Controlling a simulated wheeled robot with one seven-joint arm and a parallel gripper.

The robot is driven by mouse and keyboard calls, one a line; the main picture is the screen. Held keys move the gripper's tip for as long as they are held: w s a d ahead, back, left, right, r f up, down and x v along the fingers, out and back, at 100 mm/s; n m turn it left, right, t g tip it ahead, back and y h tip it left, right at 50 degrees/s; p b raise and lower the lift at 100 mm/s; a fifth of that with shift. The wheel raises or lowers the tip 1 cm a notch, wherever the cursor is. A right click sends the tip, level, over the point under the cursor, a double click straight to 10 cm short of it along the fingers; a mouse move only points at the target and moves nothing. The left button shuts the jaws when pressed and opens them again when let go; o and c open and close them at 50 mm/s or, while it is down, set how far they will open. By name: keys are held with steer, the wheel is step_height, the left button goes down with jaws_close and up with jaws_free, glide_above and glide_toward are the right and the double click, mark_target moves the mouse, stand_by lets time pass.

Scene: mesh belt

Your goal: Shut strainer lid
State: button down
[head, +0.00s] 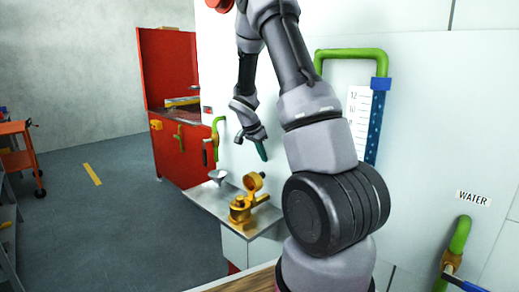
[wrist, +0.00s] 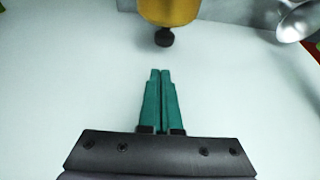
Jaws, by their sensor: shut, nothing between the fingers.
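The brass-coloured strainer (head: 240,210) stands on a small metal shelf against the white wall in the head view. Its round lid (head: 253,182) is raised, standing up above the body. My gripper (head: 262,152) is above the lid and slightly to its right, apart from it. In the wrist view my gripper (wrist: 162,75) has its green fingers together and empty. A yellow part of the strainer (wrist: 168,9) with a dark knob (wrist: 165,37) shows at the top edge, ahead of the fingertips with a gap. I cannot tell which part it is.
A grey funnel-like cup (head: 218,175) stands on the shelf (head: 210,199) left of the strainer; a shiny metal piece (wrist: 298,22) shows top right in the wrist view.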

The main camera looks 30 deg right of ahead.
mark_target(261, 173)
steer(key=x, duration=0.3)
steer(key=shift+d+f, duration=0.15)
steer(key=shift+f, duration=0.25)
steer(key=a, duration=0.1)
steer(key=s+a, duration=0.1)
steer(key=a, duration=0.1)
steer(key=shift+r, duration=0.15)
steer(key=shift+a, duration=0.2)
steer(key=shift+s+a, duration=0.2)
steer(key=shift+a, duration=0.1)
steer(key=shift+a, duration=0.15)
steer(key=shift+a, duration=0.2)
steer(key=shift+h, duration=0.3)
